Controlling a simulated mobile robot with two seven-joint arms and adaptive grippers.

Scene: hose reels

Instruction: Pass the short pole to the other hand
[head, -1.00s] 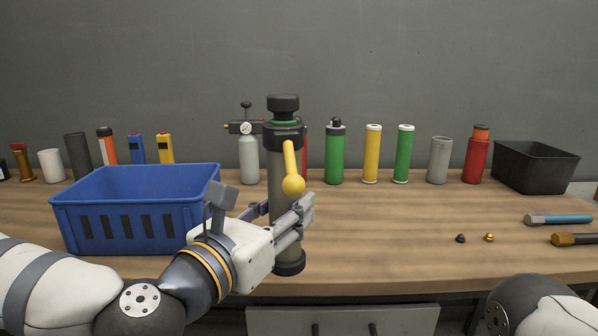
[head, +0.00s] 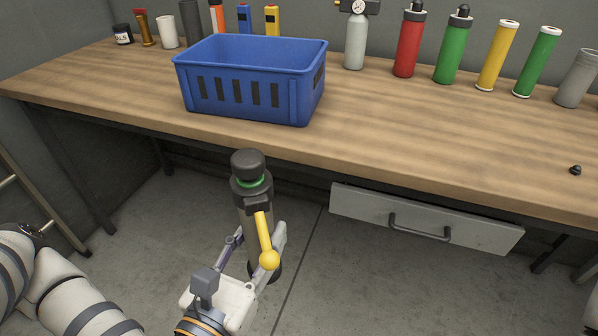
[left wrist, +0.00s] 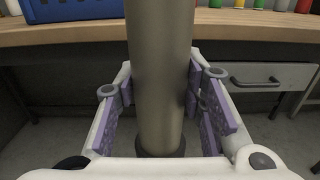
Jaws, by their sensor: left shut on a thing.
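The short pole (head: 252,221) is a grey cylinder with a black cap, a green ring under the cap, a black foot and a yellow lever ending in a ball. It stands upright in my left gripper (head: 258,247), in front of the bench's front edge and over the floor. In the left wrist view the grey pole (left wrist: 160,65) runs between the purple-padded fingers of my left gripper (left wrist: 163,108), which is shut on it. The lever hides part of the pole in the head view. My right gripper is not in view.
A blue crate (head: 240,103) stands on the wooden bench (head: 420,135) near its front edge. A gauge bottle (head: 355,42), a red cylinder (head: 408,45), and green and yellow ones stand behind. A drawer (head: 420,222) hangs under the bench. The floor in front is clear.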

